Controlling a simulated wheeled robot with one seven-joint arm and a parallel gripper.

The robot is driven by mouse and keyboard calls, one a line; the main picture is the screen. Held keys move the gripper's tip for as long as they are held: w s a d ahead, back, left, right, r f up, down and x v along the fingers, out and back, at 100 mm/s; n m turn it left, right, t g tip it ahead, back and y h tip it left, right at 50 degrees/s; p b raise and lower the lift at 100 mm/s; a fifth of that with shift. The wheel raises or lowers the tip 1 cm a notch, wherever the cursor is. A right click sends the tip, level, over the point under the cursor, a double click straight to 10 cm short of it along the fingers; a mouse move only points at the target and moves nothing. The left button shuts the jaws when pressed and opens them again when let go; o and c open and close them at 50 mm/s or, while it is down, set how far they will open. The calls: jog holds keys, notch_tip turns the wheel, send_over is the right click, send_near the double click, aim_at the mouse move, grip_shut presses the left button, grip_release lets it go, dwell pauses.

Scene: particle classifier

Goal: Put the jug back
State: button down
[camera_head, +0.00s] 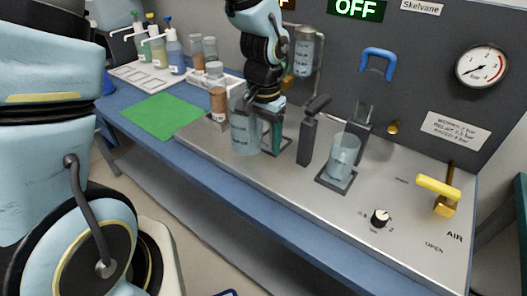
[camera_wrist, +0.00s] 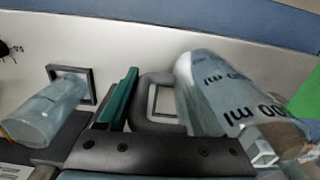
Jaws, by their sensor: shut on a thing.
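The clear jug (camera_head: 243,135) with dark ml markings is in my gripper (camera_head: 273,136), at the left part of the steel plate. It looks near upright; I cannot tell whether its base touches the plate. In the wrist view the jug (camera_wrist: 208,90) is at the right, with a grey loop (camera_wrist: 142,103), seemingly its handle, beside the teal finger (camera_wrist: 122,98). The other finger is hidden there. A small square frame (camera_wrist: 178,103) on the plate shows through the loop.
A clear beaker (camera_head: 343,152) stands in a square seat on the plate, right of a dark upright post (camera_head: 308,140). A yellow valve handle (camera_head: 438,187) and a knob (camera_head: 380,216) are further right. Bottles (camera_head: 174,54) and a green mat (camera_head: 160,113) are at left.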

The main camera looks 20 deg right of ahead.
aim_at(264, 147)
jog(key=shift+f, duration=2)
jog(key=shift+f, duration=0.1)
jog(key=shift+c, duration=0.2)
grip_release()
notch_tip(264, 147, up, 12)
jog(key=shift+r, duration=0.15)
jog(key=w+a+n, duration=0.2)
jog(key=a+n, duration=0.1)
jog(key=a, duration=0.6)
jog(key=w+a+f+n+t, duration=0.1)
jog(key=a+n, duration=0.3)
jog(key=a, duration=0.6)
jog(key=w+a+n, duration=0.3)
jog(key=a, duration=0.6)
jog(key=shift+a+f, duration=0.25)
jog(key=shift+f, duration=0.1)
